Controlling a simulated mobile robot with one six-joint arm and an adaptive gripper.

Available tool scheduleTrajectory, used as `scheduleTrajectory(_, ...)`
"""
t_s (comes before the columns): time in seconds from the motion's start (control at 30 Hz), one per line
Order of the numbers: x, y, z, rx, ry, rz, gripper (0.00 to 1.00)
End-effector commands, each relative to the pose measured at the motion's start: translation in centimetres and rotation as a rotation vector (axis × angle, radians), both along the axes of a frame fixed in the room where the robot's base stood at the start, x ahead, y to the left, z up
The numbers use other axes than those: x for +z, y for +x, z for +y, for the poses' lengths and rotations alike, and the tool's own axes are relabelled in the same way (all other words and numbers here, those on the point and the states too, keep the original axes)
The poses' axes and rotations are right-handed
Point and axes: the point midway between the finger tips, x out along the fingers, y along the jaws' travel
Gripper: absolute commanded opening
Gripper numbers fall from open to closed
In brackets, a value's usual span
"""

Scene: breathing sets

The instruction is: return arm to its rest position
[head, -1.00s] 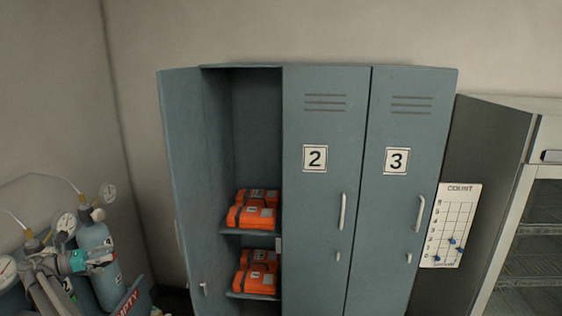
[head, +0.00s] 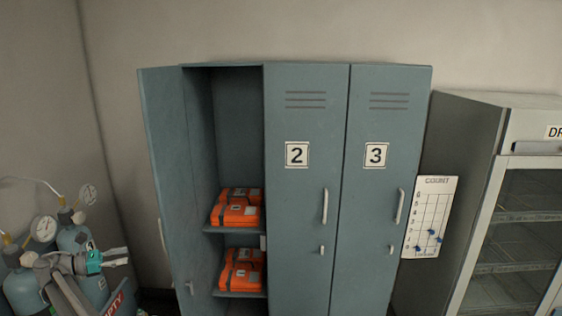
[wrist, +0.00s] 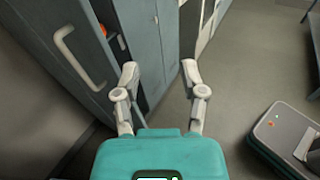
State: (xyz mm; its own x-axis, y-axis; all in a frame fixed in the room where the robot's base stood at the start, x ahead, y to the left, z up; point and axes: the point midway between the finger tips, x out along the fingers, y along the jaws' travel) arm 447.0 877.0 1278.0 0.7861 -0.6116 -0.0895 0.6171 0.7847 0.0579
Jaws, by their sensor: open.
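My gripper (head: 122,256) shows at the lower left of the head view, with a teal body and grey fingers, in front of the gas cylinders. In the wrist view my gripper (wrist: 160,78) is open, its two fingers spread with nothing between them. Below the fingers there is floor and the side of a blue-grey locker. My arm is folded low at the left in the head view, and its lower part is cut off by the frame edge.
Blue-grey lockers (head: 308,225) stand against the wall, the left one open with orange cases (head: 237,213) on two shelves. A count board (head: 430,217) hangs beside a glass-fronted cabinet (head: 520,225). A dark case (wrist: 285,140) lies on the floor.

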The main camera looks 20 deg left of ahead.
Motion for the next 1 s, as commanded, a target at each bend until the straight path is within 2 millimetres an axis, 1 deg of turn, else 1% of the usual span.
scheduleTrajectory(0.03, -0.5, 1.2, -1.4, -0.013, 0.015, 0.006, 0.54)
scheduleTrajectory(0.07, -0.7, 1.8, -2.0, -0.019, 0.024, 0.009, 0.54)
scheduleTrajectory(0.17, -1.7, 4.5, -4.9, -0.049, 0.067, 0.021, 0.54)
scheduleTrajectory(0.27, -2.9, 7.6, -8.7, -0.092, 0.124, 0.035, 0.54)
scheduleTrajectory(0.3, -3.4, 8.9, -10.3, -0.110, 0.148, 0.040, 0.54)
scheduleTrajectory(0.37, -4.2, 10.7, -12.6, -0.136, 0.186, 0.048, 0.54)
scheduleTrajectory(0.4, -4.7, 11.8, -14.2, -0.156, 0.211, 0.052, 0.54)
scheduleTrajectory(0.57, -6.7, 15.7, -20.6, -0.236, 0.313, 0.066, 0.54)
scheduleTrajectory(0.6, -7.2, 16.6, -22.3, -0.258, 0.339, 0.067, 0.54)
scheduleTrajectory(0.77, -9.2, 19.6, -28.8, -0.345, 0.445, 0.069, 0.54)
scheduleTrajectory(0.8, -9.7, 20.2, -30.4, -0.368, 0.472, 0.070, 0.54)
scheduleTrajectory(0.97, -11.6, 22.2, -36.8, -0.464, 0.580, 0.064, 0.54)
scheduleTrajectory(1.0, -12.1, 22.6, -38.5, -0.489, 0.607, 0.061, 0.54)
